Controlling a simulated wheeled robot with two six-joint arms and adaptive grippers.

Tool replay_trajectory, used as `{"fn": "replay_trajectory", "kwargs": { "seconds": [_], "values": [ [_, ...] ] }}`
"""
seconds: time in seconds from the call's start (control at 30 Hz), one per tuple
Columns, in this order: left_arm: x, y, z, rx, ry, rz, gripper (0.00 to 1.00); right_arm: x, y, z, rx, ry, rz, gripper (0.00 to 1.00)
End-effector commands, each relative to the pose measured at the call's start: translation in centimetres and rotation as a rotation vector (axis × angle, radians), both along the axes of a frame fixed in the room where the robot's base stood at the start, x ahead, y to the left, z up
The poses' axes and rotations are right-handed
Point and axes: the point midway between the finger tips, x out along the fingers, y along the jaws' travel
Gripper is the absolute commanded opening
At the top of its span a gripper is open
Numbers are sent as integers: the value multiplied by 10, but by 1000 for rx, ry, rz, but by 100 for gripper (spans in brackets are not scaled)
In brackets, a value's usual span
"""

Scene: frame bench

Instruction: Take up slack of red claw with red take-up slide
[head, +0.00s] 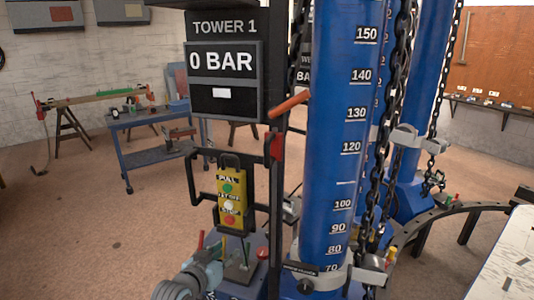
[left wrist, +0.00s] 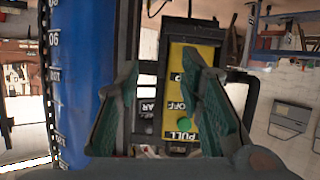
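My left gripper (head: 200,278) is low in the head view, in front of the blue base of tower 1. In the left wrist view its two teal fingers (left wrist: 160,72) are spread, with no object held between them. Beyond them is the yellow button panel (left wrist: 190,95), upside down in that view. A red piece with an orange-red handle (head: 289,104) is on the dark post left of the blue column. A small red part (head: 392,255) is near the lower chain. I cannot tell which red part is the claw or the slide. My right gripper is not in view.
The blue column (head: 338,150) bears height marks, with dark chains (head: 390,110) at its right. The display (head: 222,62) reads 0 BAR. The yellow panel (head: 229,200) hangs within a black bar frame. A curved rail (head: 450,212) and white table (head: 507,262) are right. Floor is open left.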

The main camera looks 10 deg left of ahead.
Motion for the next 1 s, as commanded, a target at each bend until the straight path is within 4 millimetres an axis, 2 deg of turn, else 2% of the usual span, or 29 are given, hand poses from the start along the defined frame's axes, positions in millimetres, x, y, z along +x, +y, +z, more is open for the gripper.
{"fn": "replay_trajectory", "kwargs": {
  "seconds": [0.03,0.1,0.2,0.27,0.37,0.43,0.7,0.8,1.0],
  "values": [
    [7,-10,83,-2,-101,-36,34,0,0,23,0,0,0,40],
    [3,-25,166,1,-221,-90,34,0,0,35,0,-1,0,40],
    [-12,-41,239,12,-333,-148,34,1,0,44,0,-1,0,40],
    [-19,-47,261,19,-369,-168,34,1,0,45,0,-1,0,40],
    [-16,-52,270,19,-388,-176,34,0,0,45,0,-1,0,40],
    [-5,-54,269,17,-388,-176,34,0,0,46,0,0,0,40],
    [70,-74,269,18,-386,-175,34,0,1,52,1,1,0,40],
    [92,-80,268,20,-386,-176,34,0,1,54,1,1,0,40],
    [114,-86,266,21,-386,-176,34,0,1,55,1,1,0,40]
  ]
}}
